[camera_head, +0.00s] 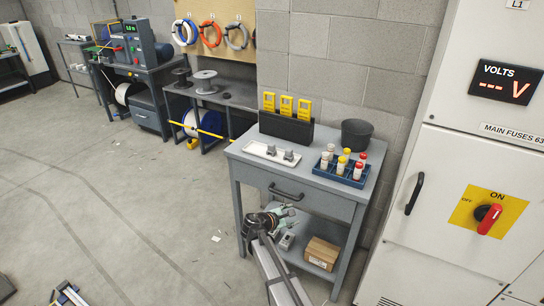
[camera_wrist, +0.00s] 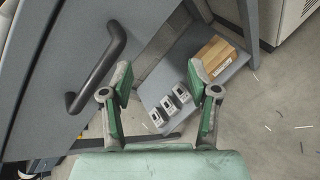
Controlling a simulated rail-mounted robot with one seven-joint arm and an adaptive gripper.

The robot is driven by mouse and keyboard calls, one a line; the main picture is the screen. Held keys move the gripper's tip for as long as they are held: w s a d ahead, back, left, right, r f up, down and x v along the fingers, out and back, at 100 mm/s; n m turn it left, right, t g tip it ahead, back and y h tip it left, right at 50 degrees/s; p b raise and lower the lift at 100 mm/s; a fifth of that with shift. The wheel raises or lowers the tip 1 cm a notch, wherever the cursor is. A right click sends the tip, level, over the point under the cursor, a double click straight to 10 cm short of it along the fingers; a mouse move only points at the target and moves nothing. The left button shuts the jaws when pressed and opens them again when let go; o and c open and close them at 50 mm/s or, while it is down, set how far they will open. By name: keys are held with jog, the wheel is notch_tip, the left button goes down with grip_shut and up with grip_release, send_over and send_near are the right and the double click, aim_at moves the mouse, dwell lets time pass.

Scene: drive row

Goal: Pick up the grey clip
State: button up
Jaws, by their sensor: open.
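Two small grey pieces, which look like grey clips, sit on a white tray (camera_head: 250,147) on the workbench top; one is the left grey clip (camera_head: 271,150), the other the right grey clip (camera_head: 288,155). My gripper (camera_head: 290,218) is open and empty, in front of the bench and below the level of its top. In the wrist view my gripper (camera_wrist: 167,88) has its fingers wide apart, with the drawer front on the left and the lower shelf behind. The tray and clips are not in the wrist view.
Several small grey boxes (camera_wrist: 168,104) and a cardboard box (camera_wrist: 216,58) rest on the lower shelf. A drawer handle (camera_wrist: 97,68) juts out near my gripper. A blue rack (camera_head: 341,172) of bottles, a black bin (camera_head: 356,134) and yellow meters (camera_head: 287,105) stand on the bench.

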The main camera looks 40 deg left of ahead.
jog(key=s+a+r+n+t+y, duration=0.25)
jog(key=a+r+n, duration=0.25)
jog(key=a+r, duration=0.65)
jog(key=n+t+y, duration=0.2)
jog(key=n, duration=0.4)
send_near(270, 146)
jog(key=w+p, duration=0.2)
jog(key=w+a+p, duration=0.1)
jog(key=w, duration=0.1)
jog(key=shift+w+a+r+p, duration=0.1)
jog(key=shift+a+r+p, duration=0.05)
jog(key=shift+r+p, duration=0.15)
jog(key=shift+w+a+f+p, duration=0.15)
jog(key=shift+w+p, duration=0.3)
jog(key=shift+w, duration=0.55)
jog(key=shift+w+a+f+p, duration=0.15)
jog(key=shift+w+p, duration=0.35)
jog(key=shift+w, duration=0.5)
jog(key=shift+w+a+f+p, duration=0.15)
jog(key=shift+w+p, duration=0.3)
jog(key=shift+w, duration=0.55)
jog(key=shift+d, duration=0.1)
grip_shut()
